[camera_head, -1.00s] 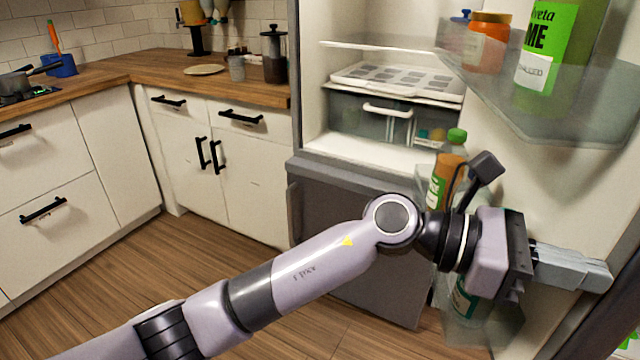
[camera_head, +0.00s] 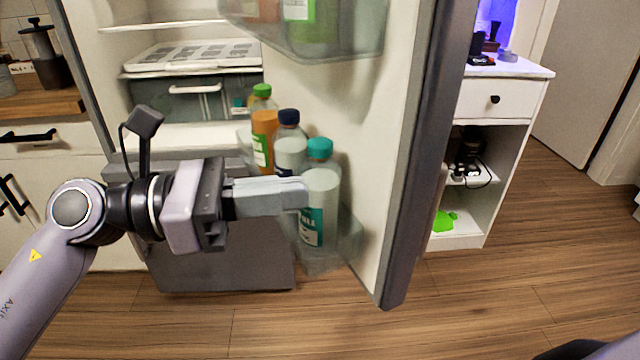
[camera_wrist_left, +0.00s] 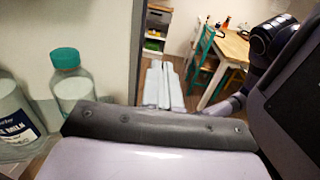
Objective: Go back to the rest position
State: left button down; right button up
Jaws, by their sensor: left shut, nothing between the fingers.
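My left gripper (camera_head: 298,193) reaches in from the left in the head view, in front of the open fridge door's lower shelf. Its fingers are shut together and hold nothing. In the left wrist view the closed fingers (camera_wrist_left: 163,85) point away from the camera, beside the fridge door edge. My right gripper is not in view.
The fridge door (camera_head: 405,150) stands open close to my left gripper. Its lower shelf holds bottles, including one with a teal cap (camera_head: 320,150). A white cabinet (camera_head: 505,85) stands at right, with clear wooden floor (camera_head: 480,300) in front. A table (camera_wrist_left: 232,47) shows in the wrist view.

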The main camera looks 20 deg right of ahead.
pick_arm(q)
jog(key=w+a+r+n+t+h+p, duration=0.1)
jog(key=w+a+n+t+h+p, duration=0.15)
jog(key=n+t, duration=0.4)
jog(key=w+a+n+t+h+p, duration=0.1)
jog(key=w+a+n+t+h, duration=0.2)
jog(key=n, duration=0.7)
jog(key=w+a+f+n+t+y+p, duration=0.15)
jog(key=a+f+n+t+y, duration=0.35)
jog(key=n, duration=0.5)
jog(key=w+a+f+n+t+y+p, duration=0.1)
jog(key=a+f+n+t+y+p, duration=0.1)
jog(key=a+f+n+t+y, duration=0.45)
jog(key=s+a+f+n+g+y+p, duration=0.2)
jog(key=s+a+f+n+g+y, duration=0.1)
jog(key=s+a+f+n, duration=0.3)
jog(key=s+a+f+n+g+y+p, duration=0.2)
jog(key=s+a+f+n+y, duration=0.4)
jog(key=s+f+n, duration=0.5)
notch_tip(320, 180, down, 4)
jog(key=n+g, duration=0.1)
jog(key=n, duration=0.3)
jog(key=shift+g, duration=0.4)
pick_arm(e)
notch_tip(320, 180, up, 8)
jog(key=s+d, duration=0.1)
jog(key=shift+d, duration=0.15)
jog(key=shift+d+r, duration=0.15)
